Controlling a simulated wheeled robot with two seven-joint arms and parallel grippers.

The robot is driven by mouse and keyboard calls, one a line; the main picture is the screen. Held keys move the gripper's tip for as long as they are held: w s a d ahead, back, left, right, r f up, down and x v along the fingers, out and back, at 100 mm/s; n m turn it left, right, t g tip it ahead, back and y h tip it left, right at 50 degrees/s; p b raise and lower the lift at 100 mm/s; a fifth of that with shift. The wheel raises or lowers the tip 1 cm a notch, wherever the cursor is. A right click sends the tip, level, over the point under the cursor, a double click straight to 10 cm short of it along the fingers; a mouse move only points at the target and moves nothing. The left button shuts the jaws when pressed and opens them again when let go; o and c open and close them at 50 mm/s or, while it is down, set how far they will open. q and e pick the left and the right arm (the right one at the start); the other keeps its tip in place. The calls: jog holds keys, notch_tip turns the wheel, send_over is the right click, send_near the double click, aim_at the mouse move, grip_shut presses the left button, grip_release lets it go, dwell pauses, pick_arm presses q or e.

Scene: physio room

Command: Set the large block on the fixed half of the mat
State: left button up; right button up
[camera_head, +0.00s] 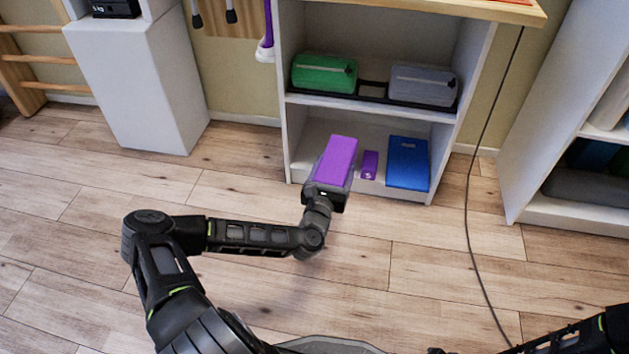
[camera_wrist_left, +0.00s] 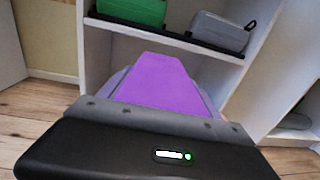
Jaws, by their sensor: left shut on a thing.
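The large purple block (camera_head: 337,158) is held by my left gripper (camera_head: 327,188) at the front of the shelf unit's lower compartment. In the left wrist view the block (camera_wrist_left: 163,82) extends away from the gripper body (camera_wrist_left: 150,140), with paler lavender strips along both sides. The left gripper is shut on it. I cannot tell whether the block touches the shelf board. A small purple block (camera_head: 369,165) stands just right of it. My right gripper is out of view.
The shelf unit's (camera_head: 297,140) side walls bound the lower compartment. A black cable (camera_head: 468,200) hangs to its right.

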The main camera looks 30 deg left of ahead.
pick_arm(q)
jog(key=d+r+m+h, duration=0.3)
jog(key=d+r+h, duration=0.1)
jog(key=d+r, duration=0.8)
jog(key=shift+s+d+r+t, duration=0.15)
jog(key=shift+s+r+t, duration=0.25)
jog(key=shift+r, duration=0.35)
jog(key=shift+s, duration=0.1)
